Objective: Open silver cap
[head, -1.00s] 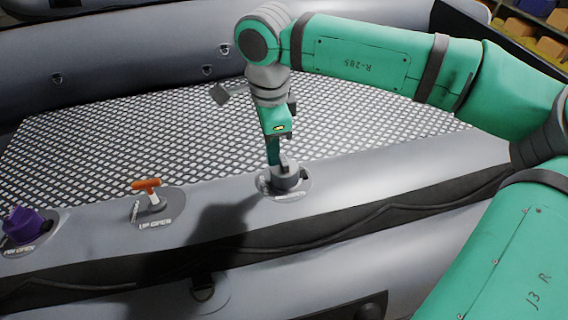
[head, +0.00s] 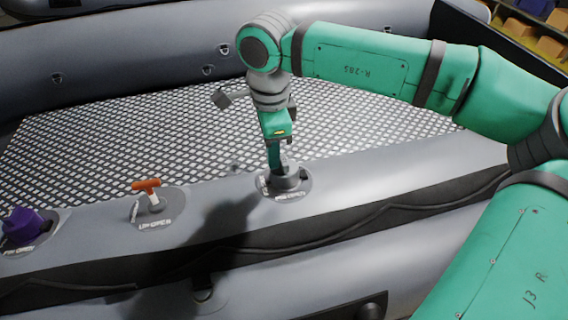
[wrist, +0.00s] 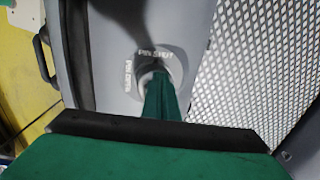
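The silver-grey cap (head: 290,182) sits in a round valve plate (head: 303,187) on top of the grey boat tube. White lettering is printed around the plate. My gripper (head: 279,168) points down onto the cap, with its green fingertips at the cap's top. In the wrist view, the green fingers (wrist: 163,100) overlap the valve and hide most of the cap. White words on the plate (wrist: 137,88) show beside them. I cannot tell whether the fingers are closed on the cap or resting open against it.
To the left on the same tube are an orange T-handle (head: 147,186) and a purple cap (head: 23,224), each on its own plate. Behind lies the white-patterned boat floor (head: 130,130). A far grey tube (head: 120,60) bounds it.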

